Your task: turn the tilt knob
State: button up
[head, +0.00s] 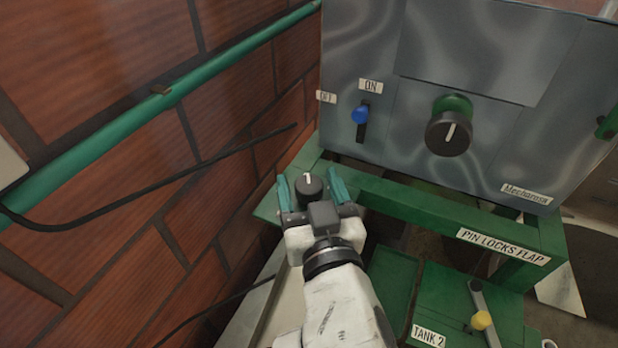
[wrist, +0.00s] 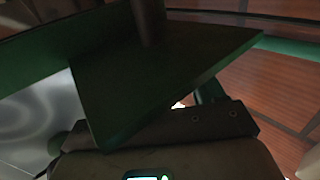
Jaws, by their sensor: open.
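A small black knob (head: 309,188) with a white pointer mark sits at the left end of the green frame in the head view. My gripper (head: 311,186) is open, with one teal finger on each side of this knob. Whether the fingers touch it cannot be told. A larger black knob (head: 449,134) with a white mark sits on the grey metal panel, up and right of my gripper. No label reading "tilt" shows by either knob. The wrist view shows a dark green plate (wrist: 175,75) close up and no clear knob face.
A blue-tipped switch (head: 360,115) sits by the ON and OFF labels on the grey panel (head: 420,100). A brick wall (head: 130,170) with a green pipe (head: 220,75) and black cables stands at left.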

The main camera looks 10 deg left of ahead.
jog(key=shift+w, duration=0.25)
jog(key=shift+c, duration=0.5)
jog(key=shift+a, duration=0.1)
jog(key=c, duration=0.8)
jog(key=shift+c, duration=0.2)
jog(key=shift+f+h+b, duration=0.15)
jog(key=shift+h+b, duration=0.15)
jog(key=shift+b, duration=0.2)
